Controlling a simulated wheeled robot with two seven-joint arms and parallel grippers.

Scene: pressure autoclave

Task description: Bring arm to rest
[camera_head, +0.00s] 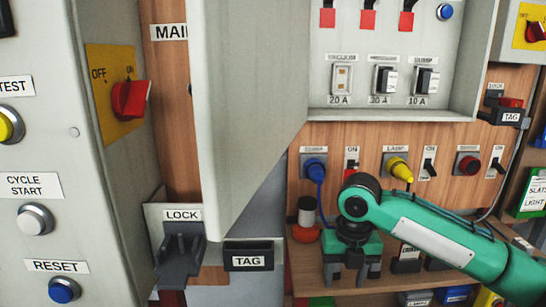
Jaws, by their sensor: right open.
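My right arm (430,245) is green and comes in from the right edge, in front of the lower panel and shelf. Its gripper (349,277) points down with the fingers apart and nothing visible between them. Whether the fingers touch the shelf cannot be told. My left gripper is not in view.
A grey cabinet door (240,110) stands open left of the breaker box (390,60). A red rotary switch (130,98) and push buttons (35,219) are at the left. A LOCK holder (180,250) and TAG holder (248,255) sit low in the middle.

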